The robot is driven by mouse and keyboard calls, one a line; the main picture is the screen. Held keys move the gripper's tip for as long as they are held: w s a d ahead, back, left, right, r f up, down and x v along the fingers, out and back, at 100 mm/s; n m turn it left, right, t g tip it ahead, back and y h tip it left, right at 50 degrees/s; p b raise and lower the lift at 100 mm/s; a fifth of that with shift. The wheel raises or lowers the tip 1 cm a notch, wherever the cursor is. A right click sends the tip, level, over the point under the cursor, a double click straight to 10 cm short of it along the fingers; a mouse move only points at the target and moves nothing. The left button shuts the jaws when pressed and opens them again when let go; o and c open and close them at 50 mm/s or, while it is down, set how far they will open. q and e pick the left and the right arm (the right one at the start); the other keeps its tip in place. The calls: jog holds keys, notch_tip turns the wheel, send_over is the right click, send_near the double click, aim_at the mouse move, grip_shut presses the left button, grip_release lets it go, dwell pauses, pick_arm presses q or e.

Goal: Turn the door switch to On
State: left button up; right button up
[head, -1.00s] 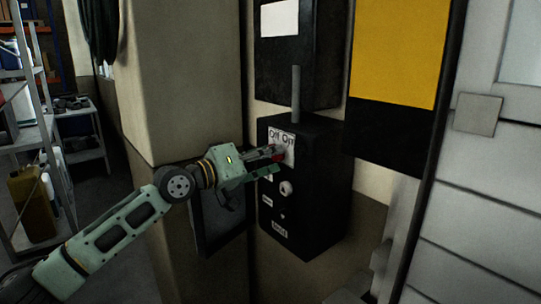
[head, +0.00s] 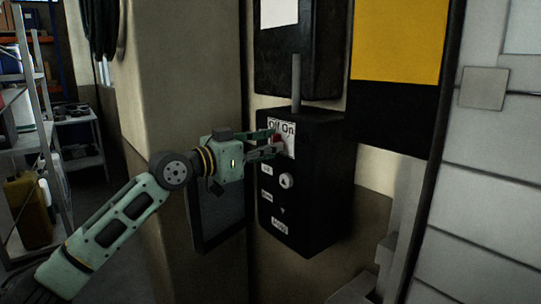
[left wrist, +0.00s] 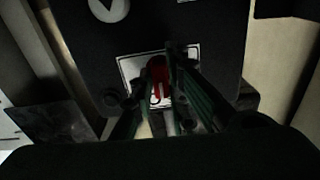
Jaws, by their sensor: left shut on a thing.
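The door switch is a red knob (head: 278,141) on a white plate marked "Off" and "On" (head: 290,143), on the front of a black control box (head: 318,190). My left gripper (head: 275,146) reaches it from the left, with its fingers on either side of the knob. In the left wrist view the red knob (left wrist: 158,78) sits between the dark green fingers, against the white plate. The fingers are shut on the knob and partly hide it, so its exact pointing direction is hard to tell. My right gripper is not in view.
Below the switch the box has a round white knob (head: 286,181) and small labels. A black panel (head: 283,45) hangs above, and a yellow and black board (head: 398,70) is to the right. A beige pillar (head: 180,80) stands left, with shelving (head: 30,120) beyond.

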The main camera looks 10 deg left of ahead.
pick_arm(q)
jog(key=m+b, duration=0.1)
jog(key=m, duration=0.7)
jog(key=shift+s+d+f+m+b, duration=0.1)
jog(key=shift+f+m+b, duration=0.05)
jog(key=shift+m+b, duration=0.2)
jog(key=o, duration=1.6)
jog(key=shift+c, duration=0.2)
